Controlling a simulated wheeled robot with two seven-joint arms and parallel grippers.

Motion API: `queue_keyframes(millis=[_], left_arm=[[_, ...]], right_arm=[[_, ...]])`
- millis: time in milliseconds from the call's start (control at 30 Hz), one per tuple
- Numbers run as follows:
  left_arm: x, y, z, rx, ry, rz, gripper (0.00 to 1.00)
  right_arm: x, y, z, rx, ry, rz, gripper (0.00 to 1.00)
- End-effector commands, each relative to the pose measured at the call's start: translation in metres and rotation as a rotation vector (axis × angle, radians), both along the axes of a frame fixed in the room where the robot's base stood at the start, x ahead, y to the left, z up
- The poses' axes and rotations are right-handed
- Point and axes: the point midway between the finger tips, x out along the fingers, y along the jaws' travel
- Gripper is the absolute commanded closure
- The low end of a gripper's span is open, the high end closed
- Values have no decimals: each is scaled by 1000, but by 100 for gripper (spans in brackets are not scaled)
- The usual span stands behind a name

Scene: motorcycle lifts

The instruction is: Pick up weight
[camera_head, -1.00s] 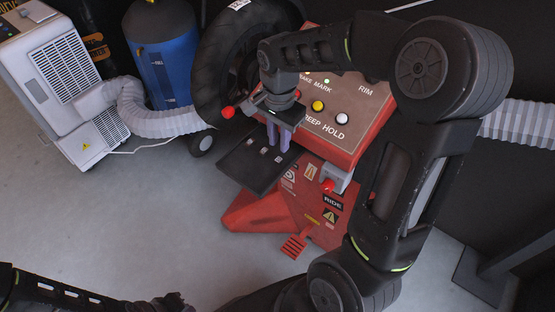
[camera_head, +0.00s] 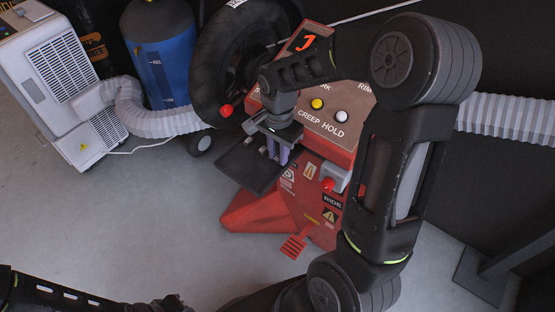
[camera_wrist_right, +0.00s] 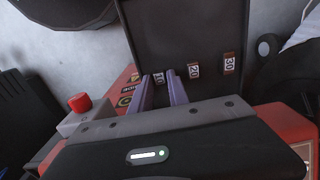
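Small weights marked 10, 20 and 30 sit in a row on a dark tray (camera_head: 233,161) fixed to the red machine. In the right wrist view, the 10 weight (camera_wrist_right: 158,78) is by the fingertips, with the 20 weight (camera_wrist_right: 194,70) and the 30 weight (camera_wrist_right: 229,64) to its right. My right gripper (camera_head: 278,153) points down over the tray; its two purple fingers show apart in the wrist view (camera_wrist_right: 161,85), with the 10 weight seen between their tips. Contact cannot be told. Part of my left arm shows at the lower left; its fingers are out of view.
The red machine (camera_head: 320,115) has a sloped panel with buttons and a red knob (camera_head: 328,185) beside the tray. A black tire (camera_head: 222,70) stands behind the tray. A white air unit (camera_head: 58,85), its hose and a blue tank (camera_head: 163,55) are left.

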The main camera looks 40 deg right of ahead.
Motion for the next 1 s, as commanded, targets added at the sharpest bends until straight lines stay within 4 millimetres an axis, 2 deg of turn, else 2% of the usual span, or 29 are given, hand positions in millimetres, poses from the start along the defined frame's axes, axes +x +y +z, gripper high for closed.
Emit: queue_keyframes(millis=[467,733,1000], left_arm=[[0,0,0,0,0,0,100],[0,0,0,0,0,0,100],[0,0,0,0,0,0,100]], right_arm=[[0,0,1,0,0,0,79],[0,0,1,0,0,0,99],[0,0,1,0,0,0,100]])
